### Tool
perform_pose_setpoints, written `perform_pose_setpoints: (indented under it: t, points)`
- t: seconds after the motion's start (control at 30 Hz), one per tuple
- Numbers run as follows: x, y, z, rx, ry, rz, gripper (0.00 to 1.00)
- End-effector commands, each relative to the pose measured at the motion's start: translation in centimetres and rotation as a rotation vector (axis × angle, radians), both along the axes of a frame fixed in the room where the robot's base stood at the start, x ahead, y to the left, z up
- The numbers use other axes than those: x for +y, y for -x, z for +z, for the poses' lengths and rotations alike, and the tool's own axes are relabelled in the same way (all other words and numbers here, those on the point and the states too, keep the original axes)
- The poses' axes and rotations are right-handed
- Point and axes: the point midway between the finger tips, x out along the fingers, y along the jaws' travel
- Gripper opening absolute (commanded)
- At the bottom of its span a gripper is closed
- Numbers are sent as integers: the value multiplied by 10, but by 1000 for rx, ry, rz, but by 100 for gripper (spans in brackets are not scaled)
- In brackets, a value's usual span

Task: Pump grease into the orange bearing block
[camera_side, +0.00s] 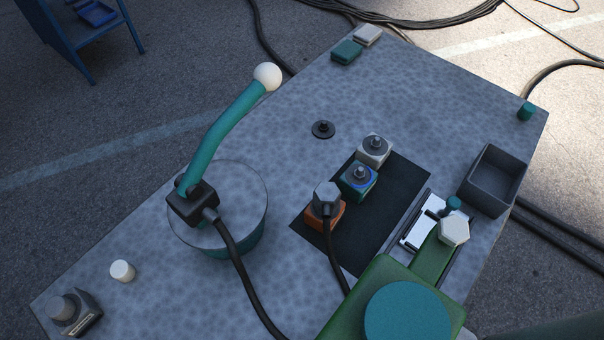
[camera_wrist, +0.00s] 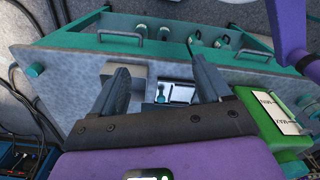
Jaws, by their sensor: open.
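The orange bearing block (camera_side: 319,219) sits on a black mat in the side view. A grey coupler (camera_side: 327,197) sits on top of it, with a black hose (camera_side: 333,262) running from it. The grease pump is a round bucket with a grey lid (camera_side: 240,190), a black head (camera_side: 191,205) and a teal lever (camera_side: 215,137) ending in a white ball knob (camera_side: 268,76). The lever slants up and away. A second hose part leaves the pump head. My gripper (camera_wrist: 162,76) shows only in the wrist view, open and empty, apart from the pump.
A teal block (camera_side: 356,184) and a pale block (camera_side: 374,153) stand beside the orange one on the mat (camera_side: 382,224). A grey open box (camera_side: 493,181) is at the right. Black cables lie on the floor. The table is clear around the black cap (camera_side: 323,130).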

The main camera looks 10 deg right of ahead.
Motion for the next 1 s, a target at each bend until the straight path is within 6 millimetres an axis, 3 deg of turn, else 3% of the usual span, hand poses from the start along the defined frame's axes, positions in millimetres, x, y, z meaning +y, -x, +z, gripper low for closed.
perform_pose_setpoints:
  t: [0.33,0.57,0.77,1.0]
  points:
    - [0,0,0,0,0,0,77]
    - [0,0,0,0,0,0,2]
    - [22,-17,12,-9,-12,-8,0]
    - [90,-64,46,-34,-43,-37,0]
